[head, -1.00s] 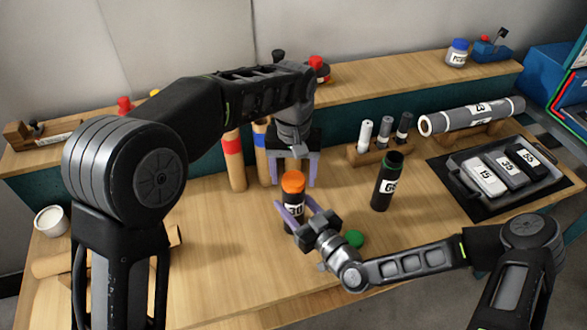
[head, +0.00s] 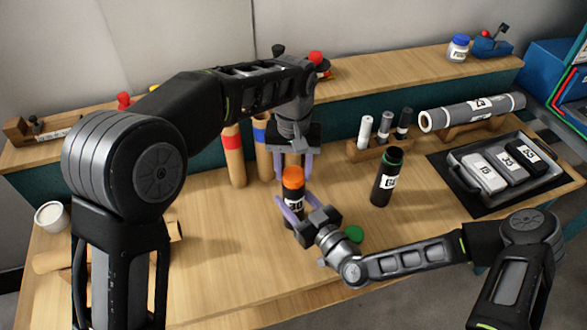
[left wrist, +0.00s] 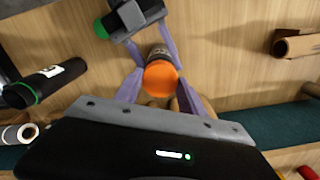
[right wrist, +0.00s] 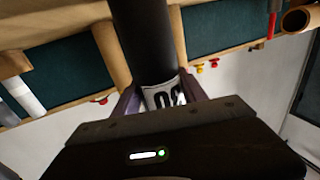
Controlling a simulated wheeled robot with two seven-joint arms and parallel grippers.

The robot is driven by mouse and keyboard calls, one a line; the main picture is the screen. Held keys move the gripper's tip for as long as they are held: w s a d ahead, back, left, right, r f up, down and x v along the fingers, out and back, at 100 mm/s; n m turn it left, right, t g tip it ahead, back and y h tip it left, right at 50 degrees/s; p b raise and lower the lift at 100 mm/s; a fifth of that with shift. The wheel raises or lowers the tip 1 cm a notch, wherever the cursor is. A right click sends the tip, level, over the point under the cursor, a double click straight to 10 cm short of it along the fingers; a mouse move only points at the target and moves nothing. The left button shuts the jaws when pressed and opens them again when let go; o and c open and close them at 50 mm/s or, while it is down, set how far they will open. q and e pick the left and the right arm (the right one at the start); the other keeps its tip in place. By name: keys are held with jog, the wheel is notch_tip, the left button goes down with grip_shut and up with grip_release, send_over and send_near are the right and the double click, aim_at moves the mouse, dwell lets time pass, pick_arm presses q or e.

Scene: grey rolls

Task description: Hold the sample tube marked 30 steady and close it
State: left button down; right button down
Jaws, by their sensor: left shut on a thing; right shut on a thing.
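The sample tube marked 30 (head: 295,207) stands upright on the table, dark with a white label. It also shows in the right wrist view (right wrist: 148,45). My right gripper (head: 293,210) is shut on its body from the front right. An orange cap (head: 292,178) sits on top of the tube; the left wrist view shows it from above (left wrist: 160,78). My left gripper (head: 293,177) points down from above and is shut on the cap, a finger on each side. Whether the cap's thread is engaged cannot be told.
A dark tube marked 64 (head: 384,180) stands to the right, open on top with a green rim. A green cap (head: 354,234) lies near my right gripper. A tray (head: 463,187) with numbered blocks is at the right. Cardboard tubes (head: 235,160) stand behind my left gripper.

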pick_arm(q)
jog(key=shift+m, duration=0.9)
jog(key=c, duration=0.6)
grip_release()
notch_tip(320, 180, up, 8)
jog(key=shift+f, duration=0.25)
pick_arm(e)
jog(key=c, duration=0.6)
grip_release()
jog(key=shift+o, duration=0.2)
